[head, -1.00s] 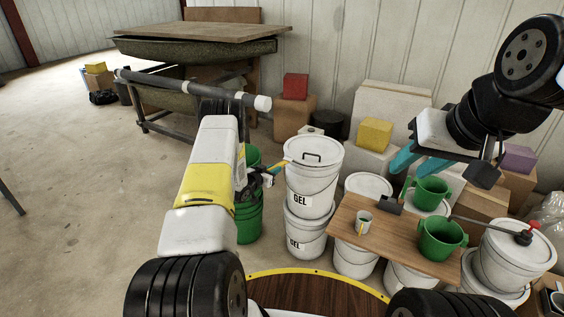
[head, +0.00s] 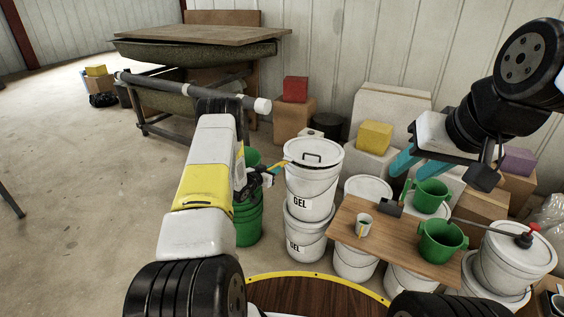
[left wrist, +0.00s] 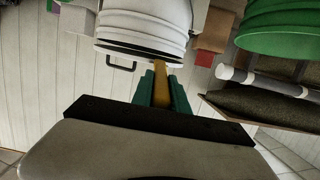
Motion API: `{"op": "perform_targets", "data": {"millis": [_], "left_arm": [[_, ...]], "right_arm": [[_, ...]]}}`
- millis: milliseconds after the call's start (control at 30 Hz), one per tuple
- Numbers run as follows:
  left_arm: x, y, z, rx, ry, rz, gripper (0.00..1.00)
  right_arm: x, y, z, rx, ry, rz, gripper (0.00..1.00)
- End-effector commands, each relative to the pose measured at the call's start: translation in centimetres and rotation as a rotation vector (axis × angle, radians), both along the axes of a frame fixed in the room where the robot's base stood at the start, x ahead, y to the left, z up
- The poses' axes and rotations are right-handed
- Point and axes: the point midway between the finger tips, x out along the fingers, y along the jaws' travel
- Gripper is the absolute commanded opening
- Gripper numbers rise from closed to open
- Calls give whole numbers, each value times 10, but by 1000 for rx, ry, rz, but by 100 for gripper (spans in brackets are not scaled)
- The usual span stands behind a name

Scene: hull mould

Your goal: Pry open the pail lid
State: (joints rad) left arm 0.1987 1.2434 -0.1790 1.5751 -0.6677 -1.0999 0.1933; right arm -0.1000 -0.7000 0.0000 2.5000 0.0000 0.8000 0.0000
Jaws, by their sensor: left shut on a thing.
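The white gel pail (head: 311,190) stands on another gel pail (head: 305,232). My left gripper (head: 268,174) is just left of the lid rim, shut on a pry tool with a yellow shaft (head: 281,166). In the left wrist view, the yellow tool (left wrist: 161,88) sits between the teal fingers and reaches the rim of the upside-down pail (left wrist: 142,30). Whether its tip is under the rim is hidden. My right gripper (head: 418,167) is open and empty above the board with green mugs.
A wooden board (head: 375,235) on white pails holds green mugs (head: 440,240) and a small white cup (head: 363,225). Green buckets (head: 248,220) stand close behind my left gripper. Cardboard boxes line the wall.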

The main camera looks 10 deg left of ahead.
Motion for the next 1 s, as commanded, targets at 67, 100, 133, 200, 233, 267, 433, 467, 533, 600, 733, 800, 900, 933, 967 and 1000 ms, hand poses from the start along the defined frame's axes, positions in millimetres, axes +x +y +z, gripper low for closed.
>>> {"op": "perform_targets", "data": {"millis": [67, 100, 133, 200, 233, 267, 433, 467, 533, 600, 733, 800, 900, 933, 967, 1000], "left_arm": [[1, 0, 1, 0, -3, 0, 0], [1, 0, 1, 0, -3, 0, 0], [1, 0, 1, -1, -3, 0, 0], [1, 0, 2, -1, -3, 0, 0], [1, 0, 2, -1, -3, 0, 0], [1, 0, 3, -1, -2, 0, 0], [1, 0, 7, -1, -2, 0, 0], [1, 0, 8, -1, -2, 0, 0], [1, 0, 10, -1, -2, 0, 0], [2, -1, 12, -1, -3, 0, 0], [2, -1, 13, -1, -3, -1, 0], [2, -1, 13, -1, -3, -1, 0], [2, -1, 13, -1, -3, -1, 0], [2, -1, 13, -1, -3, -1, 0], [2, -1, 13, -1, -3, -1, 0], [2, -1, 13, -1, -2, -1, 0]], "right_arm": [[0, 0, 0, 0, 0, 0, 36], [0, 0, 0, 0, 0, 0, 36], [0, 0, 0, 0, 0, 0, 36], [0, 0, 0, 0, 0, 0, 36], [0, 0, 0, 0, 0, 0, 36], [0, 0, 0, 0, 0, 0, 36], [0, 0, 0, 0, 0, 0, 36], [0, 0, 0, 0, 0, 0, 36], [0, 0, 0, 0, 0, 0, 36], [0, 0, 0, 0, 0, 0, 36], [0, 0, 0, 0, 0, 0, 36], [0, 0, 0, 0, 0, 0, 36], [0, 0, 0, 0, 0, 0, 36], [0, 0, 0, 0, 0, 0, 36], [0, 0, 0, 0, 0, 0, 36], [0, 0, 0, 0, 0, 0, 36]]}}
